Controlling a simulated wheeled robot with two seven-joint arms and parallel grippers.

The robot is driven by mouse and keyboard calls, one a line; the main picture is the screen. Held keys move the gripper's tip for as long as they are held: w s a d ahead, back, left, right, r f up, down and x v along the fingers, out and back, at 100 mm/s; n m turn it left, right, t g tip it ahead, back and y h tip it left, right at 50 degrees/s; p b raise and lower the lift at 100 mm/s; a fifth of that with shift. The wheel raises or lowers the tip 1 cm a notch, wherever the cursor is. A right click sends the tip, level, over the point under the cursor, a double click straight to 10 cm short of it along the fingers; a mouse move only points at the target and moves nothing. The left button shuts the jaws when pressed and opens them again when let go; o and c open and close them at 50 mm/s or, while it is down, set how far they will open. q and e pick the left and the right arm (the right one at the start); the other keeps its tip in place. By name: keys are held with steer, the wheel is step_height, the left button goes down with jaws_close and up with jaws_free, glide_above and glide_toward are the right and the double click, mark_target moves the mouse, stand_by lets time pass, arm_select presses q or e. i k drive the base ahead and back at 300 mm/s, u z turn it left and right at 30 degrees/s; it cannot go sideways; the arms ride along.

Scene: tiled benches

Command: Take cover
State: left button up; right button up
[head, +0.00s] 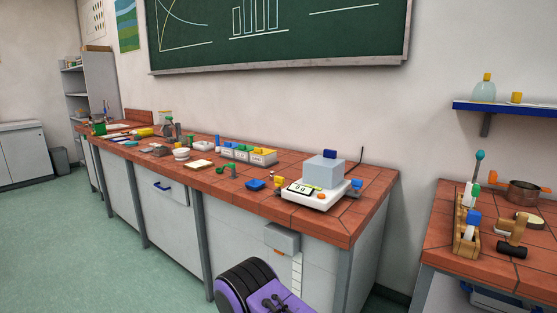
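A pale blue-grey box-shaped cover (323,172) with a small blue knob (330,154) on top sits on a white balance (312,195). The balance has a small display on its front left and stands near the right end of the long tiled bench (345,229). The cover hides part of the balance top. I cannot tell whether anything is under it. Neither of my grippers shows in the head view.
Small blue and yellow items lie close around the balance. A row of small bins (247,154) and several small items stand farther left. A second tiled bench (445,245) is at the right, across a gap, with a wooden rack (466,240) and a copper pot (524,194).

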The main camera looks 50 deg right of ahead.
mark_target(325, 172)
steer(key=i, duration=1.8)
steer(key=z, duration=1.6)
